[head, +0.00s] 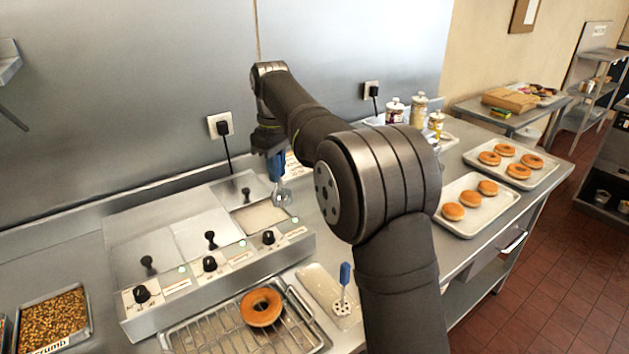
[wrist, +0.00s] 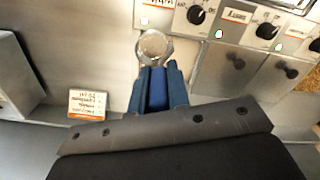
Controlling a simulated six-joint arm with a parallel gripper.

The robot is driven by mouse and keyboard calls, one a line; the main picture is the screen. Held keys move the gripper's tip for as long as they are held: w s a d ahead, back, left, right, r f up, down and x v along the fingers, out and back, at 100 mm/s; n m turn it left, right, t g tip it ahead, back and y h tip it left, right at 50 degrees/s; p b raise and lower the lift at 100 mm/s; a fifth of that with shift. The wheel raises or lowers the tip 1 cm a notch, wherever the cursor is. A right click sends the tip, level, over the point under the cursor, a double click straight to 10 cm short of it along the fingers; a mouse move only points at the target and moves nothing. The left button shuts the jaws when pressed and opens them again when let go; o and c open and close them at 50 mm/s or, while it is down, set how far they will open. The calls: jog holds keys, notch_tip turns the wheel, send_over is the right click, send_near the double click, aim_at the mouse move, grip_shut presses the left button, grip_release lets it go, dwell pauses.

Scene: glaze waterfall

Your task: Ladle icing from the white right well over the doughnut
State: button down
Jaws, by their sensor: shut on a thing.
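My gripper (head: 270,142) is shut on the blue handle (head: 277,166) of a ladle, which hangs roughly upright, bowl down. The clear-looking bowl (head: 282,196) is above or at the right edge of the open right well (head: 258,220), which shows pale icing. In the wrist view the blue handle (wrist: 158,90) sits between my fingers, with the round bowl (wrist: 153,45) beyond; I cannot tell whether it holds icing. The doughnut (head: 261,307), golden and apparently bare, lies on a wire rack (head: 205,330) in front of the wells.
The left lid (head: 140,250) and middle lid (head: 200,232) cover the other wells. A crumb tray (head: 50,318) is at left; doughnut trays (head: 478,218) are at right.

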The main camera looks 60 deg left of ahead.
jog(key=s+a+n, duration=0.1)
jog(key=s+a, duration=0.3)
jog(key=a, duration=0.1)
notch_tip(320, 180, down, 10)
jog(key=shift+f, duration=0.25)
dwell(0.7)
dwell(1.1)
notch_tip(320, 180, up, 8)
dwell(1.4)
jog(key=shift+w, duration=0.1)
dwell(0.6)
